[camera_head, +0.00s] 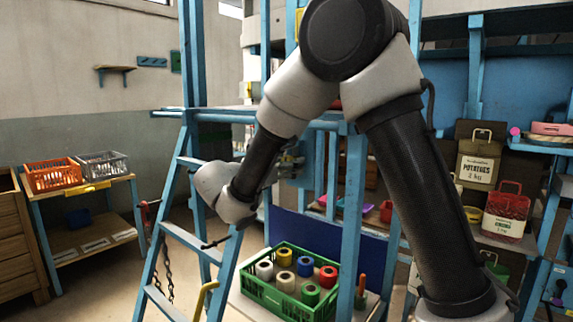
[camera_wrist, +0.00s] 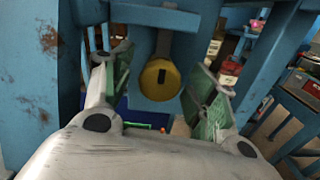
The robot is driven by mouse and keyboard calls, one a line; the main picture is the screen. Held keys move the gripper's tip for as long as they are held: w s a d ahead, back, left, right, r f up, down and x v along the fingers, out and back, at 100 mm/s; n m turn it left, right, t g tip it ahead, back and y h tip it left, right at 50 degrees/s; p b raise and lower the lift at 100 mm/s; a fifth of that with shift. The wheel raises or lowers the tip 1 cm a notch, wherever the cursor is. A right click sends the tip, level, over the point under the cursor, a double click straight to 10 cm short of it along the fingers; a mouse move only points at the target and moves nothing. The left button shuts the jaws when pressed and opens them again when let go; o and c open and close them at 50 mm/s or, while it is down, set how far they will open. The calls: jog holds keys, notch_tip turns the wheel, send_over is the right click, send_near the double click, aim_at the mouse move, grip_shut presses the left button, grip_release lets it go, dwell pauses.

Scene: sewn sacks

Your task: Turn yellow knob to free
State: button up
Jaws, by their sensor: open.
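The yellow knob (camera_wrist: 160,79) is round with a dark slot across its face. It hangs at the lower end of a grey bar in front of blue metalwork in the wrist view. My gripper (camera_wrist: 163,85) is open, with one green-padded finger on each side of the knob. Gaps show between the knob and both fingers, and I cannot tell whether the fingertips reach past it. In the head view my gripper (camera_head: 290,160) is small by the blue frame, and the knob cannot be made out there.
Blue posts and a blue ladder (camera_head: 178,235) stand close around the arm. A green crate (camera_head: 262,301) of coloured spools sits low in front. Shelves with sacks (camera_head: 478,165) are at right. Orange and grey baskets (camera_head: 52,175) stand on a side table at left.

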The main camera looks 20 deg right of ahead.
jog(key=c, duration=1)
jog(key=shift+c, duration=0.2)
jog(key=m, duration=0.4)
jog(key=shift+m, duration=0.4)
jog(key=m, duration=0.4)
jog(key=shift+m, duration=0.3)
jog(key=m, duration=0.4)
jog(key=shift+f+m, duration=0.1)
jog(key=shift+m, duration=2.1)
